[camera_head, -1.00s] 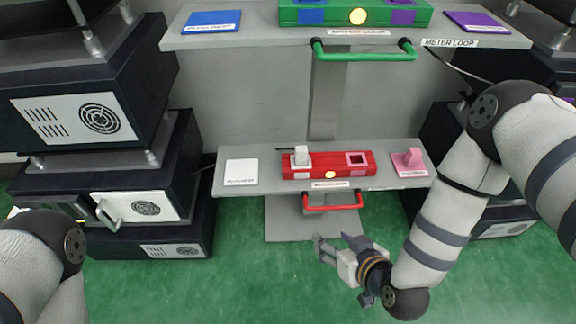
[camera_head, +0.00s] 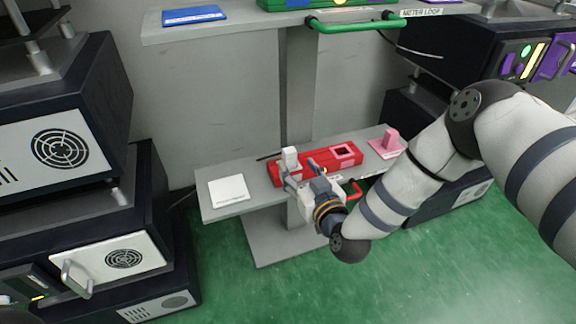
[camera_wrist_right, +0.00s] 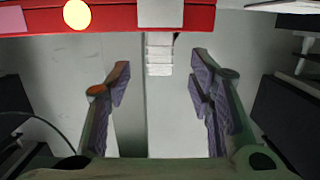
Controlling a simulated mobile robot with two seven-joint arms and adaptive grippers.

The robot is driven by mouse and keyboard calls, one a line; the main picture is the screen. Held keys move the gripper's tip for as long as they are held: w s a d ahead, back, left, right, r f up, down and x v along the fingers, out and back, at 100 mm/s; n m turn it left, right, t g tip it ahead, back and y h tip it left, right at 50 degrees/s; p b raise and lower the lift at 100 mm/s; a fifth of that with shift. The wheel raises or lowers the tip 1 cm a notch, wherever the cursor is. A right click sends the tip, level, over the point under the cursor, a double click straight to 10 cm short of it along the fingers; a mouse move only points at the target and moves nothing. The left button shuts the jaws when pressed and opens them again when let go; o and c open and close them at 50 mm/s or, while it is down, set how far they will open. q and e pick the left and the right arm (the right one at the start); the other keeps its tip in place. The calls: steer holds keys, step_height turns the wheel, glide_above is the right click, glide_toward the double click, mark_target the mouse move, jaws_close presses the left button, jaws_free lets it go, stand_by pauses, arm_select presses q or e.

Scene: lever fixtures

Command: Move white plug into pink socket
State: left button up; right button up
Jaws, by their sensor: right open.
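The white plug (camera_head: 290,158) stands upright at the left end of the red box (camera_head: 316,164) on the lower shelf. In the right wrist view, the ribbed white plug (camera_wrist_right: 159,54) shows beyond and between the fingertips, untouched. The pink socket (camera_head: 343,152) is a pink-rimmed square hole at the box's right end, and looks empty. My right gripper (camera_head: 301,172) is open and empty, close in front of the box and partly hiding its front. It also shows in the right wrist view (camera_wrist_right: 160,75). My left gripper is out of view.
A pink plug (camera_head: 391,138) stands on a pink pad right of the box. A white pad (camera_head: 228,188) lies on the left of the shelf (camera_head: 252,200). A red handle (camera_head: 353,192) juts from the front. A green handle (camera_head: 355,25) hangs above.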

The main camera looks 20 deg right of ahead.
mark_target(291, 159)
steer(key=w, duration=0.2)
steer(key=w+b, duration=0.1)
steer(key=w+f+b, duration=0.1)
steer(key=w, duration=0.1)
steer(key=shift+w, duration=0.3)
steer(key=shift+w+a+r, duration=0.1)
steer(key=shift+w, duration=0.35)
steer(key=shift+r, duration=0.1)
jaws_close()
